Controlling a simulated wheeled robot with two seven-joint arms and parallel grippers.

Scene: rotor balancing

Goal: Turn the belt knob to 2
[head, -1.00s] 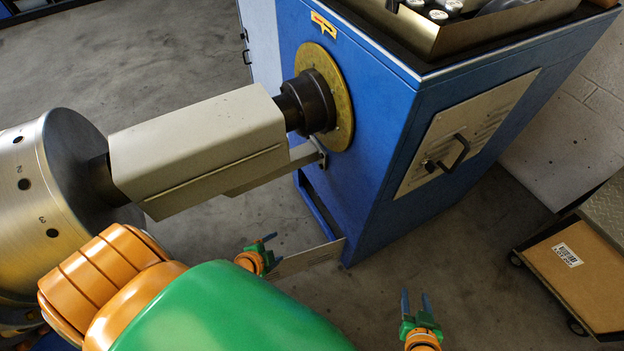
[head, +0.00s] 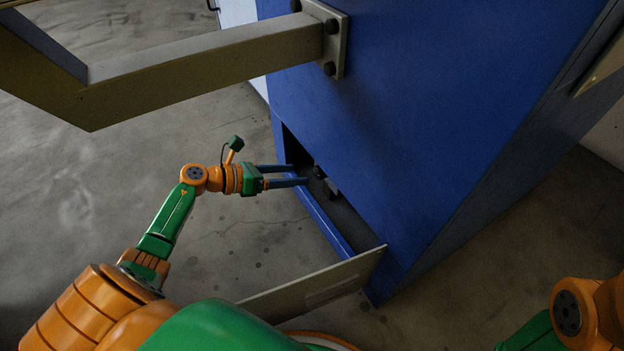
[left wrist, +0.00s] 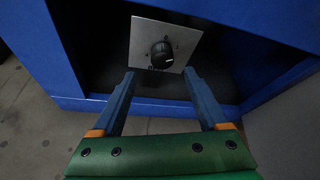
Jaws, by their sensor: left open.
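The belt knob (left wrist: 162,55) is black and round, with a light mark on its face. It sits on a square grey plate (left wrist: 183,36) inside the dark opening low in the blue cabinet (head: 400,120). In the head view the knob is small, dark and hard to make out in the opening. My left gripper (head: 304,175) is open and empty, with its blue fingertips at the mouth of the opening. In the left wrist view the fingers (left wrist: 160,74) are spread to either side just below the knob, apart from it. My right gripper is out of view.
A grey panel (head: 325,285) stands out from the cabinet's lower corner, near my left arm. A beige support arm (head: 200,62) is bolted to the cabinet above. The opening's blue lower edge (head: 325,220) lies by the fingers. Concrete floor at left is clear.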

